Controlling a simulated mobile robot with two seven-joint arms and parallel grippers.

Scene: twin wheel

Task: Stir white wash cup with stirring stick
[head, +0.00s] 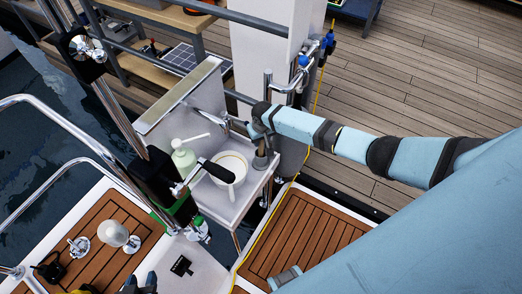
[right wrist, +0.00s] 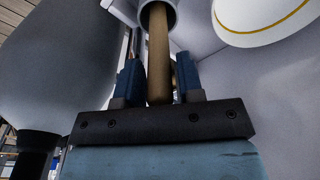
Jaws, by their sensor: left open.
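The white wash cup (head: 231,162), with a gold line near its rim, stands on the white side table. Part of it shows at the upper right of the right wrist view (right wrist: 262,22). The brown stirring stick (right wrist: 158,55) lies between the fingers of my right gripper (right wrist: 159,80), and its far end enters a grey round holder (right wrist: 157,8). I cannot tell whether the fingers press on it. In the head view my right gripper (head: 258,132) is just right of the cup, above the grey holder (head: 261,161). My left gripper (head: 139,284) is open at the bottom edge, apart from the cup.
A pale green pump bottle (head: 184,158) stands left of the cup. A black-handled crank (head: 217,172) reaches across in front of the cup. A raised back panel (head: 180,95) and metal pipes (head: 285,85) border the white table (head: 228,208).

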